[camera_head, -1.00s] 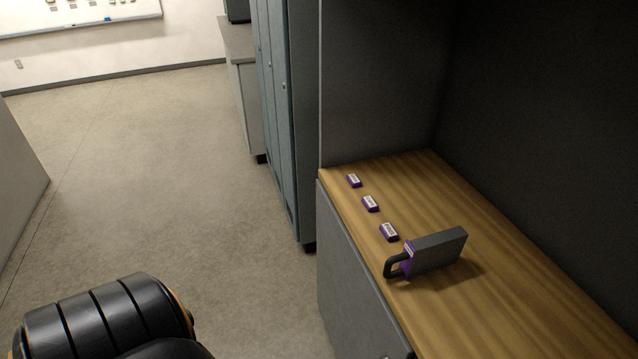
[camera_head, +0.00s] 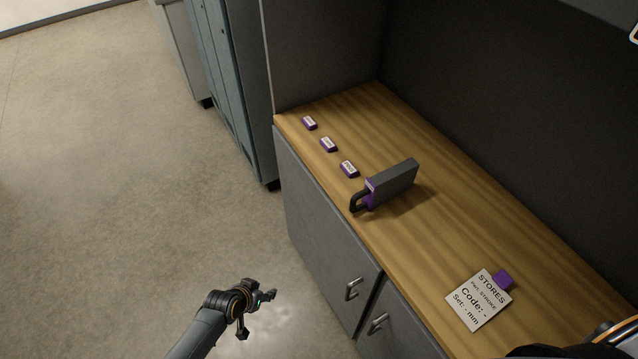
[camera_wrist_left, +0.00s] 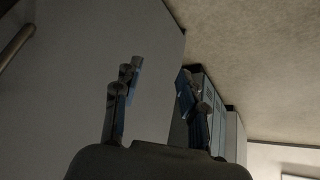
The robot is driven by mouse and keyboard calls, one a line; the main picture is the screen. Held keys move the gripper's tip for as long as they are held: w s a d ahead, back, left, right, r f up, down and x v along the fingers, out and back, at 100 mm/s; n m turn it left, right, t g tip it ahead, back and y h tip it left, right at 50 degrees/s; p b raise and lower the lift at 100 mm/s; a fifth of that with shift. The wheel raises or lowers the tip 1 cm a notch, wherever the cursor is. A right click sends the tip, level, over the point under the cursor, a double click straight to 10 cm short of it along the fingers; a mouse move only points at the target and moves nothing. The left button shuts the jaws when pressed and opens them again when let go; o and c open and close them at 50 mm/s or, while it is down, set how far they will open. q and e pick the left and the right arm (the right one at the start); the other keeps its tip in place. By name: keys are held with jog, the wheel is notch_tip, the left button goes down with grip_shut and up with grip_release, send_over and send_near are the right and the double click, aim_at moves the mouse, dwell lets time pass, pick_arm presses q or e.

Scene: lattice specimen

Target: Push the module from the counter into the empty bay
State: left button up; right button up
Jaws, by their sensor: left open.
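The module (camera_head: 393,186) is a grey slab with a purple front and a black handle. It stands upright on the wooden counter (camera_head: 440,225), its handle at the counter's front edge. My left gripper (camera_head: 257,314) is open and empty. It is over the floor, in front of the cabinet and lower left of the module, apart from it. In the left wrist view my open fingers (camera_wrist_left: 155,110) have nothing between them. Part of an arm of mine shows at the lower right of the head view; its gripper is not seen. No empty bay shows.
Several small purple labelled blocks, one of them (camera_head: 328,144), lie along the counter's front left. Cabinet doors with handles (camera_head: 352,289) front the counter. Blue-grey lockers (camera_head: 228,85) stand left; floor there is clear.

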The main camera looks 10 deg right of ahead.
pick_arm(q)
jog(key=w+d+r+m+h+p, duration=0.1)
jog(key=w+d+r+p, duration=0.1)
jog(key=d+r, duration=0.35)
jog(key=w+d+r+m+h+p, duration=0.1)
jog(key=w+d+r+m, duration=0.15)
jog(key=r, duration=0.55)
jog(key=w+d+r+h+p, duration=0.1)
jog(key=w+d+r+p, duration=0.15)
jog(key=r, duration=0.45)
jog(key=s+d+r+m+g+h+p, duration=0.1)
jog(key=d+r+m, duration=0.1)
jog(key=d+r, duration=0.35)
jog(key=s+d+r+m+g+p, duration=0.1)
jog(key=s+d+r+m+p, duration=0.15)
jog(key=r, duration=0.55)
pick_arm(e)
notch_tip(320, 180, up, 9)
jog(key=b, duration=0.1)
pick_arm(q)
jog(key=b+x, duration=0.8)
jog(key=shift+w+d, duration=0.15)
jog(key=shift+w, duration=0.25)
pick_arm(e)
notch_tip(320, 180, down, 8)
jog(key=shift+s+r, duration=0.15)
jog(key=shift+s, duration=0.1)
pick_arm(q)
grip_shut()
